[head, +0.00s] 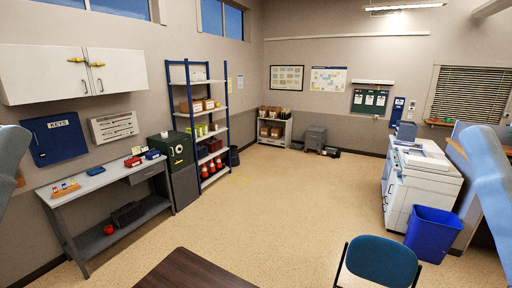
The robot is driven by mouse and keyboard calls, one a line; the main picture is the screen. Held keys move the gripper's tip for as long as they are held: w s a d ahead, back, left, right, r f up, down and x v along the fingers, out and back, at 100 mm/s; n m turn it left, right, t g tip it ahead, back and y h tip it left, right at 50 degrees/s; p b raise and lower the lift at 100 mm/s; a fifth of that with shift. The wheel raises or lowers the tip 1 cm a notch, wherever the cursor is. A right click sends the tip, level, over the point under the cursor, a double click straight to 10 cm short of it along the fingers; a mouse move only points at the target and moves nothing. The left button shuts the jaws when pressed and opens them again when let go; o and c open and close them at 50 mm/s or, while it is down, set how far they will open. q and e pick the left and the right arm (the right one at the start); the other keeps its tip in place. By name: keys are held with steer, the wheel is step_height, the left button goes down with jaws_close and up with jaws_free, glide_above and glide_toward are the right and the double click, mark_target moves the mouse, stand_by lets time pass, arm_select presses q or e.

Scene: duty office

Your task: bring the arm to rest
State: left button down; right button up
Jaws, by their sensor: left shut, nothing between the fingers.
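At the left edge of the head view a grey-blue link of my left arm (10,165) shows, cut off by the frame. At the right edge a similar link of my right arm (488,185) hangs down. Neither gripper's fingers show in this view. Both visible arm parts appear clear of the furniture, and no object is seen held.
A dark brown table top (182,272) is at the bottom, with a blue chair (382,262) right of it. A grey bench (95,182) and blue shelf rack (203,125) stand left. A copier (420,185) and blue bin (433,232) stand right. The middle floor is clear.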

steer(key=shift+f, duration=0.25)
step_height(320, 180, down, 46)
steer(key=b, duration=4.7)
steer(key=shift+f, duration=0.2)
